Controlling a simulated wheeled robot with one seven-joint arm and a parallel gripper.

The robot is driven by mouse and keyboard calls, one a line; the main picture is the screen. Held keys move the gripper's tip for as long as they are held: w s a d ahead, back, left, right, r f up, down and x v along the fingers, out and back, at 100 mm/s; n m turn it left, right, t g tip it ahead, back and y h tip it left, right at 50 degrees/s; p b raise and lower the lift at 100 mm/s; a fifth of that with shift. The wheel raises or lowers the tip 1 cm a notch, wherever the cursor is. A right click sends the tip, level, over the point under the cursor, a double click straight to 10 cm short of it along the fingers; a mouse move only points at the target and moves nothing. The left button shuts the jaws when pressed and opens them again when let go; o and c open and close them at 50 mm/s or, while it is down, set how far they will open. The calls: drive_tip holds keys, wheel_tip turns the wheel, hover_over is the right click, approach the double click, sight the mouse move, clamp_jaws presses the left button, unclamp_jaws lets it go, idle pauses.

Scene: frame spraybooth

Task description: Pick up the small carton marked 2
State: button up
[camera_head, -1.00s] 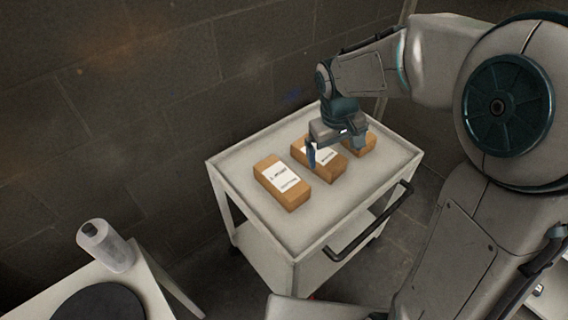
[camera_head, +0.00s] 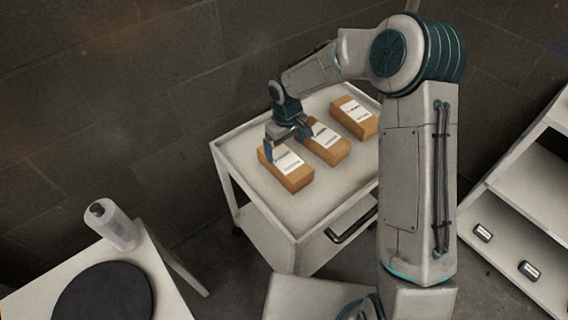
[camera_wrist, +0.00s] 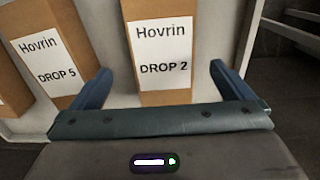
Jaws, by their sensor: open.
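The carton marked DROP 2 (camera_wrist: 163,45) is brown with a white label and lies between my fingers in the wrist view. In the head view it is the nearest, leftmost carton (camera_head: 296,181) on the white trolley (camera_head: 236,160). My gripper (camera_head: 287,150) is over its far end, pointing down. In the wrist view my gripper (camera_wrist: 161,78) is open and empty, with one blue finger on each side of the carton. I cannot tell how far above the carton the fingertips are. My gripper hides part of the carton in the head view.
The carton marked DROP 5 (camera_wrist: 50,55) lies just left of it in the wrist view, the middle one (camera_head: 334,152) in the head view. A third carton (camera_head: 358,116) lies farther back. A dark wall stands behind. A bottle (camera_head: 112,228) stands on a table at left.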

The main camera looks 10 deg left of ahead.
sight(285, 158)
drive_tip(key=shift+a+f+p, duration=0.2)
drive_tip(key=shift+f+p, duration=0.35)
drive_tip(key=shift+f, duration=3.85)
drive_tip(key=c, duration=1.3)
